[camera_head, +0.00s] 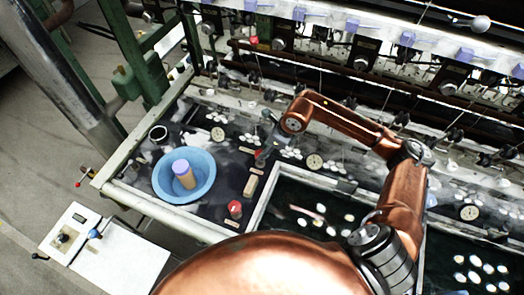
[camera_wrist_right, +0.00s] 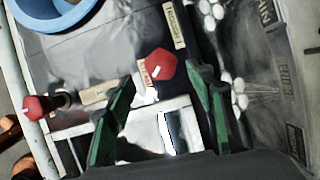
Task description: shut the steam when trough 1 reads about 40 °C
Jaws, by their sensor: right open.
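My right gripper (camera_head: 267,146) hangs over the basin bench in the head view, fingers pointing down. In the right wrist view its green fingers (camera_wrist_right: 165,84) are spread apart. A red knob (camera_wrist_right: 160,68) shows in the gap beyond the fingertips, beside a small label; I see no contact. A second red knob (camera_wrist_right: 35,108) on a dark stem is at the left of the wrist view. In the head view a red-topped knob (camera_head: 235,208) stands near the bench front. Round dials (camera_head: 218,134) and (camera_head: 314,161) sit among the troughs; their readings are too small to tell. My left gripper is not visible.
A blue bowl (camera_head: 205,166) holding a tan cylinder with a purple top (camera_head: 181,166) stands left of the gripper. A dark cup (camera_head: 158,134) is behind it. White cocoons float in the dark water (camera_head: 290,191). Reeling machinery (camera_head: 350,60) fills the back.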

